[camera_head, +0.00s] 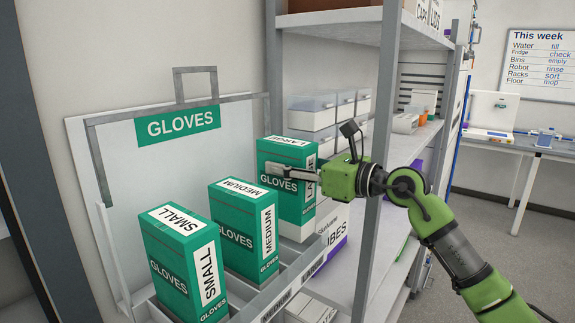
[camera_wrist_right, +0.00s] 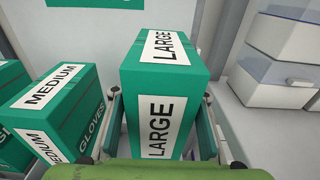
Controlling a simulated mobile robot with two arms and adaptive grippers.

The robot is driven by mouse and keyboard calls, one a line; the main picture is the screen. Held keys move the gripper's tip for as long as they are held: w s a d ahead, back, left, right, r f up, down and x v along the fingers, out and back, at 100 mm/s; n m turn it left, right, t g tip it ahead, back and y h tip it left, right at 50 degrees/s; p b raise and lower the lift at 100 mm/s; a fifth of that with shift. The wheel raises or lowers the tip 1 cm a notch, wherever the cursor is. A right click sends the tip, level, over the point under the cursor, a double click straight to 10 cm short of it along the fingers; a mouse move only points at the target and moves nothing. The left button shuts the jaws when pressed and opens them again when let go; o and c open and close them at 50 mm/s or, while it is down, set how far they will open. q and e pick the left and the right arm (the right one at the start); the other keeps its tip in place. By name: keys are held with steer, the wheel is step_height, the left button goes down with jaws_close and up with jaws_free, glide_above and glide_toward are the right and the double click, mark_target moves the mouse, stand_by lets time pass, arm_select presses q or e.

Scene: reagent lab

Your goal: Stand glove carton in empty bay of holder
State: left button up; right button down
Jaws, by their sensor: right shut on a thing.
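The green glove carton marked LARGE (camera_head: 284,154) is upright at the right end of the holder. My right gripper (camera_head: 295,174) is shut on it, with fingers along its sides. In the right wrist view the carton (camera_wrist_right: 160,85) stands between the fingers (camera_wrist_right: 161,97). The holder (camera_head: 100,133) has a tall back panel with a GLOVES sign and a low front lip (camera_head: 290,282). The bay at its right end is mostly hidden, and I cannot tell whether the carton's base touches its floor. My left gripper is not in view.
Cartons marked SMALL (camera_head: 180,243) and MEDIUM (camera_head: 234,226) stand in the holder's other bays. A grey shelf post (camera_head: 374,190) rises close to my right arm. White drawer boxes (camera_head: 312,110) stand on the rack behind the carton.

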stand_by(0.7)
steer(key=shift+f+b, duration=1)
steer(key=shift+f, duration=0.45)
steer(key=shift+f+b, duration=0.95)
steer(key=shift+f, duration=0.1)
steer(key=c, duration=1.1)
jaws_free()
